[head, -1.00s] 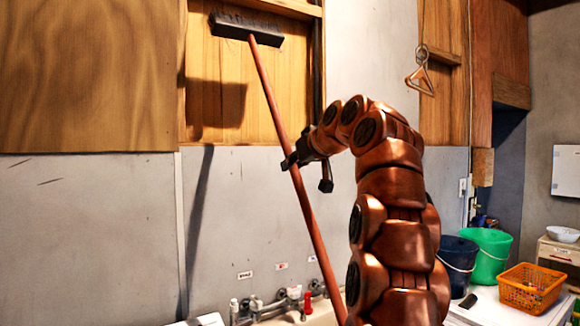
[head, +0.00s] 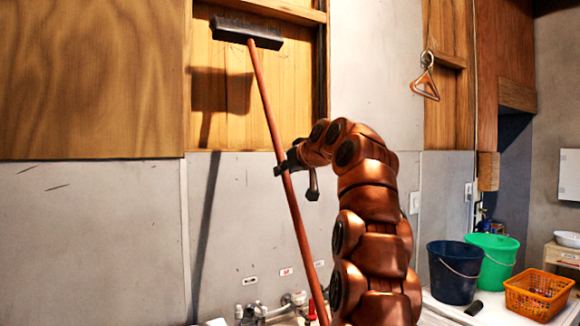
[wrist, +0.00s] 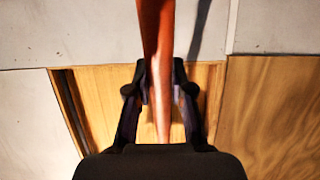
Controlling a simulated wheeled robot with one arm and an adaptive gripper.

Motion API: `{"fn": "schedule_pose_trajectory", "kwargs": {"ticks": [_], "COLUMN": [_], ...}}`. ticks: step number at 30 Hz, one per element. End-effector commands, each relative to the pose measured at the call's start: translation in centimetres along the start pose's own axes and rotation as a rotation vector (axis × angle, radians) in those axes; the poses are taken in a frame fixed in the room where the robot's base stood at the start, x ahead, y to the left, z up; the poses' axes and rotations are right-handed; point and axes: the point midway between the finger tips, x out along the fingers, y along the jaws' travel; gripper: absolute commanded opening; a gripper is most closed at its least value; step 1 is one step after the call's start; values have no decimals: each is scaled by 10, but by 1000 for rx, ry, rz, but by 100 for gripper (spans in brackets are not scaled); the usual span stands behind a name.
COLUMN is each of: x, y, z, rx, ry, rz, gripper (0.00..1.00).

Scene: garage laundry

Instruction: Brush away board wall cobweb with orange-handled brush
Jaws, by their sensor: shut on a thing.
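The brush has a long orange handle (head: 302,235) and a wide dark head (head: 246,31) with bristles facing up. My gripper (head: 287,164) is shut around the handle well below the head. The handle leans, its top to the left. The head is raised in front of the upper part of the recessed board wall (head: 290,85) and casts a shadow on the boards. I cannot tell whether the bristles touch the wall. No cobweb can be made out clearly. In the wrist view the handle (wrist: 155,30) runs between both fingers; the brush head is not visible there.
A wood panel (head: 90,80) stands left of the recess. Sink taps (head: 275,308) are below. A wire hanger (head: 425,80) hangs at right. A dark bucket (head: 453,278), a green bucket (head: 493,262) and an orange basket (head: 538,296) stand on the right-hand counter.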

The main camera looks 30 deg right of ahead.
Motion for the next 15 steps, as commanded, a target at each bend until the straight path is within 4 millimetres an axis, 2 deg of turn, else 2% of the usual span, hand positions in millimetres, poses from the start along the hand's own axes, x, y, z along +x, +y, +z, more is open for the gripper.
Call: {"fn": "schedule_pose_trajectory", "kwargs": {"ticks": [15], "x": [45], "y": [-1], "z": [-20], "rx": [1], "ry": [1], "rz": [-1], "gripper": [0]}}
